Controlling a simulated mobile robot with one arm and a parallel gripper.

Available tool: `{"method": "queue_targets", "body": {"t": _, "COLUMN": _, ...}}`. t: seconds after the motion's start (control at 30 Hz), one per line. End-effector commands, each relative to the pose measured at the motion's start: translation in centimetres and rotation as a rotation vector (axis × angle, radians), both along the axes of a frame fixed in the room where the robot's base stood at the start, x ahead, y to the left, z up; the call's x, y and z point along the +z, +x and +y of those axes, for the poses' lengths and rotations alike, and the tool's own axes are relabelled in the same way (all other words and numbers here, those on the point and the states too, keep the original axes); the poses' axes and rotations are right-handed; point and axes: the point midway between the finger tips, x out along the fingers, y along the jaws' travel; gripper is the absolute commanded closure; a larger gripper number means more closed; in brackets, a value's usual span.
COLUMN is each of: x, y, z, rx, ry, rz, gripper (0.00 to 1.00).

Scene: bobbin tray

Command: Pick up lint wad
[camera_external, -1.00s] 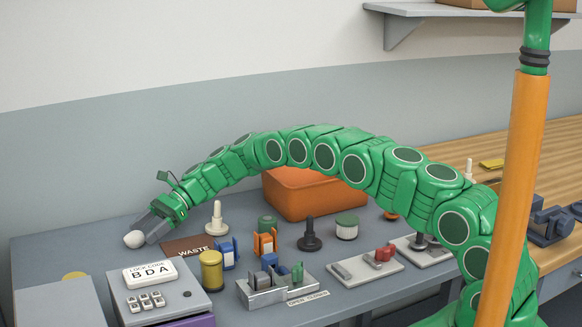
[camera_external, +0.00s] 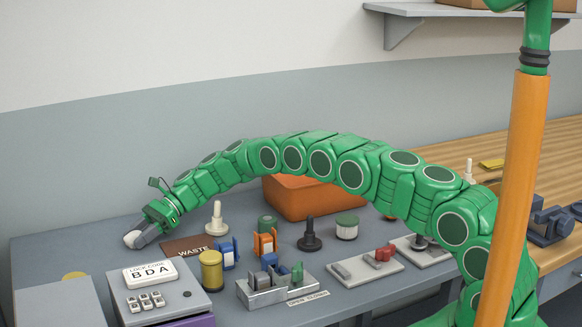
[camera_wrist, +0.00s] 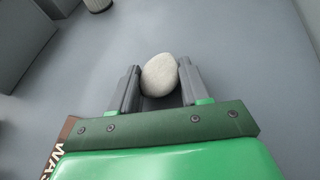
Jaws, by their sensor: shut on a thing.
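The lint wad is a small, rounded off-white lump. In the external view the lint wad (camera_external: 131,240) is at the left of the grey table, at the tip of my gripper (camera_external: 139,236). In the wrist view the lint wad (camera_wrist: 159,75) sits between the two dark fingers of my gripper (camera_wrist: 158,80), which are shut on it. The fingers cover part of its sides. I cannot tell whether it still touches the table.
A brown mat marked WASTE (camera_external: 196,247) lies just right of my gripper. A lock-code box (camera_external: 160,300) and a yellow canister (camera_external: 211,270) stand in front. A white spindle (camera_external: 216,218) and an orange bin (camera_external: 310,193) are farther right. The table's left back is clear.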

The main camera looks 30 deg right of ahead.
Motion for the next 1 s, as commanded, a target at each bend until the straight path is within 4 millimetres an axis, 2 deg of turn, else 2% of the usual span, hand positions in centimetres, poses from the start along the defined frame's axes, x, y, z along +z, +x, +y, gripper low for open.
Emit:
{"method": "queue_targets", "body": {"t": 0.37, "x": 0.5, "y": 0.0, "z": 0.0, "rx": 0.000, "ry": 0.000, "rz": 0.000, "gripper": 0.83}}
{"method": "queue_targets", "body": {"t": 0.6, "x": 3.5, "y": 0.0, "z": 0.1, "rx": 0.001, "ry": 0.002, "rz": -0.004, "gripper": 0.83}}
{"method": "queue_targets", "body": {"t": 0.77, "x": 4.3, "y": -0.7, "z": -0.5, "rx": 0.000, "ry": 0.000, "rz": 0.000, "gripper": 0.83}}
{"method": "queue_targets", "body": {"t": 1.0, "x": 6.3, "y": -2.1, "z": -1.5, "rx": -0.001, "ry": 0.000, "rz": -0.001, "gripper": 0.83}}
